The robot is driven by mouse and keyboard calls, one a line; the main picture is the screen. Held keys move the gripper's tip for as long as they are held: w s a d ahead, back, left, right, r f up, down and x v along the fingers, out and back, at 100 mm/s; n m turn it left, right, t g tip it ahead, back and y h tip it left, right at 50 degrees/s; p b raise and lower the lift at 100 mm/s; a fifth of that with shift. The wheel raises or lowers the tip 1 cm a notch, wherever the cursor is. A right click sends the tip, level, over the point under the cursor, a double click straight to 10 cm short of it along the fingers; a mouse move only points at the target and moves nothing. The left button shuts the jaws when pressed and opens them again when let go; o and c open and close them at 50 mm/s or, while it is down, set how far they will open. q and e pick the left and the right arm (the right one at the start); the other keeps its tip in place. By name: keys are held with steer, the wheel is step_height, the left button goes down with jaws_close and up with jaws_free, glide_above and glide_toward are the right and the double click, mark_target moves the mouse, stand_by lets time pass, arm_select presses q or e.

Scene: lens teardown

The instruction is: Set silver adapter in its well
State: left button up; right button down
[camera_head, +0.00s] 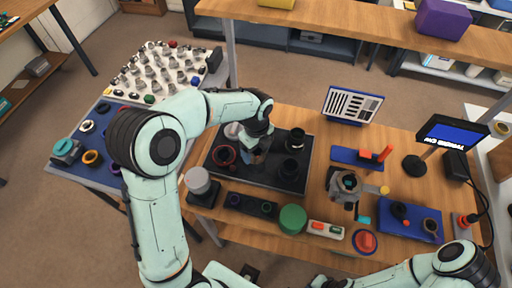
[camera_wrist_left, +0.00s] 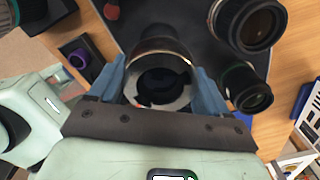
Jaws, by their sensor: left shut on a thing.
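My left gripper (camera_head: 256,150) is over the dark mat (camera_head: 232,178) on the wooden table. In the left wrist view its two blue fingers (camera_wrist_left: 164,88) are closed on both sides of a round silver-rimmed piece with a dark hollow middle, which I take to be the silver adapter (camera_wrist_left: 178,106). In the head view the gripper mostly hides this piece, and I cannot tell whether it touches the mat. I cannot make out the adapter's well. My right arm enters at the lower right, but its gripper does not show.
Black lens parts (camera_head: 291,168) stand on the mat to the right of the gripper. A red-rimmed ring (camera_head: 223,155) lies to the left. In front are a dark strip with rings (camera_head: 238,201) and a green round piece (camera_head: 292,219). A grey fixture (camera_head: 346,184) stands further right.

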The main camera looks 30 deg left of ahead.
mark_target(256, 151)
arm_select(q)
step_height(256, 151, down, 6)
steer(key=b, duration=0.3)
steer(key=shift+s+r, duration=0.15)
steer(key=shift+r, duration=0.05)
steer(key=shift+f+b, duration=0.3)
steer(key=shift+b, duration=0.1)
arm_select(e)
steer(key=s+f, duration=0.1)
steer(key=f, duration=0.2)
steer(key=s+f, duration=0.1)
steer(key=shift+s+f, duration=0.35)
steer(key=shift+f, duration=0.05)
arm_select(q)
steer(key=shift+f+b, duration=0.3)
steer(key=shift+f, duration=0.3)
arm_select(e)
steer(key=shift+s+f, duration=0.15)
steer(key=shift+f, duration=0.2)
arm_select(q)
steer(key=o, duration=1.1)
steer(key=shift+c, duration=0.2)
step_height(256, 151, up, 14)
steer(key=shift+f+p, duration=0.25)
steer(key=shift+p, duration=0.6)
arm_select(e)
steer(key=shift+w+r, duration=0.2)
steer(key=shift+r, duration=0.3)
steer(key=shift+w+r, duration=0.2)
steer(key=shift+r, duration=0.25)
